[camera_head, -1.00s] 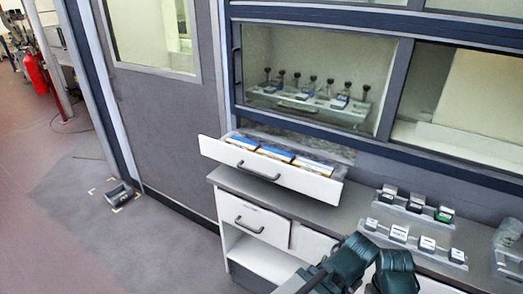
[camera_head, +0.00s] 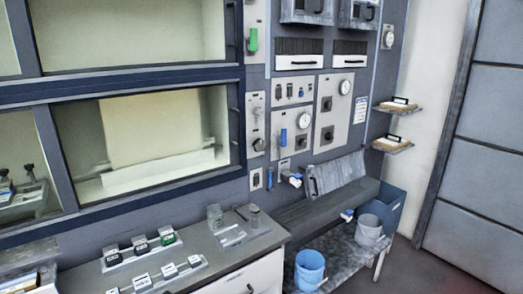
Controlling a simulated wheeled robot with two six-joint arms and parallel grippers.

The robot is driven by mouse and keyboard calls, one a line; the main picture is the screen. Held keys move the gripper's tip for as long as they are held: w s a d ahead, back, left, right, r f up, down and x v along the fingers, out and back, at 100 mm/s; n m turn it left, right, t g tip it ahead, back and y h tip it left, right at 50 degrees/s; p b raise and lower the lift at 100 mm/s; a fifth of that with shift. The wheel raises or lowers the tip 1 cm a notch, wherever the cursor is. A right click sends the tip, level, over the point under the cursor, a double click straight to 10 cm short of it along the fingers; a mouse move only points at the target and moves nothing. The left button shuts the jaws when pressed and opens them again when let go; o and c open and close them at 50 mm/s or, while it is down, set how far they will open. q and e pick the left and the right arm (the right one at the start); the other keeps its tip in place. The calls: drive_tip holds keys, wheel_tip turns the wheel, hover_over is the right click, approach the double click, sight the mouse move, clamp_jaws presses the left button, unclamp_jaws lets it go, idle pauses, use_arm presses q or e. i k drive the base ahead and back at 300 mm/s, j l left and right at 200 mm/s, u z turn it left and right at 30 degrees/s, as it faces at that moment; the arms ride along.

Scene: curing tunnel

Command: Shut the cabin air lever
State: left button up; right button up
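Several handles show on the grey panels right of the glass cabin, and I cannot read which one is labelled cabin air. A green lever handle (camera_head: 252,40) hangs upright on a narrow panel at the top. Neither of my grippers is in view.
A grey counter (camera_head: 215,258) with small labelled blocks and glass jars runs below the cabin window. A blue bucket (camera_head: 309,268) and a pale bucket (camera_head: 369,229) stand on a low bench at right. An open drawer (camera_head: 30,285) is partly visible at bottom left.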

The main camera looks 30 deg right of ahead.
sight(283, 143)
drive_tip(key=z, duration=1.15)
